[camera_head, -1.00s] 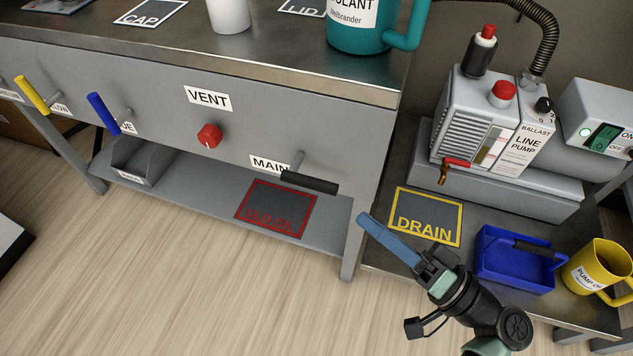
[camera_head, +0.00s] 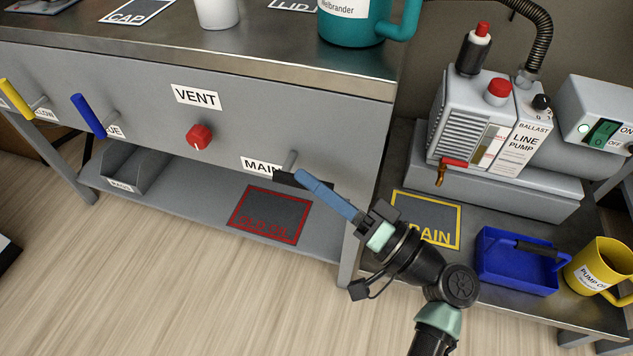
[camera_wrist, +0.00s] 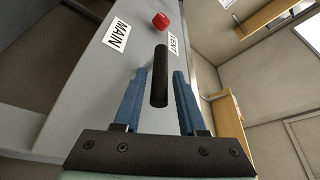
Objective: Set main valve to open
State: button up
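The MAIN valve's black lever handle (camera_head: 288,179) sticks out from the grey panel beside the MAIN label (camera_head: 262,167), and my blue fingers partly cover it in the head view. My gripper (camera_head: 305,178) is at the handle, reaching in from the lower right. In the wrist view the black handle (camera_wrist: 160,78) lies between the two blue fingers, with a visible gap on each side. The gripper is open and is not clamped on the handle. The MAIN label also shows in the wrist view (camera_wrist: 117,34).
A red VENT knob (camera_head: 199,136) sits left of the lever, with blue (camera_head: 88,115) and yellow (camera_head: 15,99) levers farther left. Below are a shelf with a red-framed mat (camera_head: 270,214) and a grey bin (camera_head: 137,170). The line pump (camera_head: 490,130) and blue tray (camera_head: 515,262) stand right.

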grip_shut()
dwell(1.2)
